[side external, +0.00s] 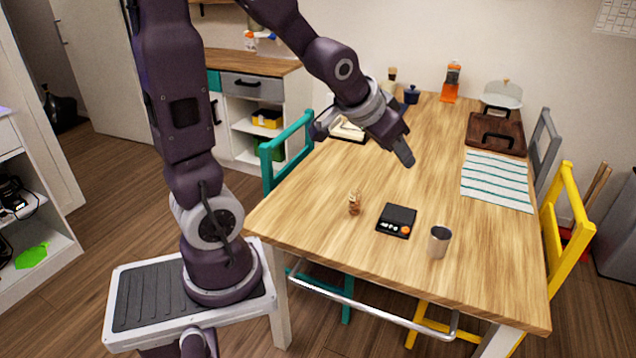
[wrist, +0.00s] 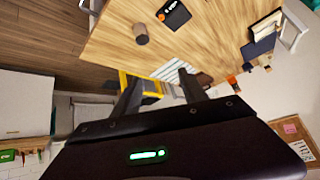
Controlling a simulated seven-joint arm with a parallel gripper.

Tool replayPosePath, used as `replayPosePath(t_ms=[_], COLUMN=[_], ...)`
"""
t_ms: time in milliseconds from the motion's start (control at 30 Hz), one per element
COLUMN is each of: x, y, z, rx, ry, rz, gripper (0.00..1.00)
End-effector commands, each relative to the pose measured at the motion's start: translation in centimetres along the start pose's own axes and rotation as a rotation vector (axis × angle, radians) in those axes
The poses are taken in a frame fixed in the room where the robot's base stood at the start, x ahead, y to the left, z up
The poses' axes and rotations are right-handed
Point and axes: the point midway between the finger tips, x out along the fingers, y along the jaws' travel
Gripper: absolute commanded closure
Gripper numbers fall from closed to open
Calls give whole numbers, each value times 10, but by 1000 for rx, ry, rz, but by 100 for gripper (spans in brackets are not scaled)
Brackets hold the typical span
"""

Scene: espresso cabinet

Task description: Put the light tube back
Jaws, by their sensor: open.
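I cannot pick out a light tube with certainty in either view. My gripper (side external: 402,150) is above the middle of the wooden table in the side view, apart from everything on it. In the wrist view my gripper (wrist: 160,88) shows two dark fingers spread apart with nothing held between them. A small brown object (side external: 354,203) stands on the near left part of the table; it is too small to identify. A black scale (side external: 397,220) lies to its right, and a grey metal cup (side external: 439,242) stands near the front edge.
The wooden table (side external: 310,215) has free room around its middle. A striped cloth (side external: 497,182), a dark brown case (side external: 497,134) and an orange grinder (side external: 451,84) lie farther back. A teal chair (side external: 287,143) and a yellow chair (side external: 568,215) flank the table.

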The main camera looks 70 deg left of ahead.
Motion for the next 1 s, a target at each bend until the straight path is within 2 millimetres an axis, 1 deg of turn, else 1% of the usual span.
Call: replayPosePath(t_ms=[33, 67, 100, 167, 200, 300, 367, 433, 1000], x=[-41, -64, -90, -124, -141, -168, -175, -177, -176], y=[21, 32, 44, 57, 63, 69, 71, 71, 70], z=[10, 23, 41, 69, 86, 118, 127, 130, 130], rx=[19, 30, 43, 65, 80, 106, 113, 116, 115], ry=[-12, -38, -71, -113, -139, -184, -198, -207, -207], rz=[40, 64, 97, 140, 165, 204, 215, 219, 216], gripper=[49, 49, 49, 49, 49, 49, 49, 49, 49])
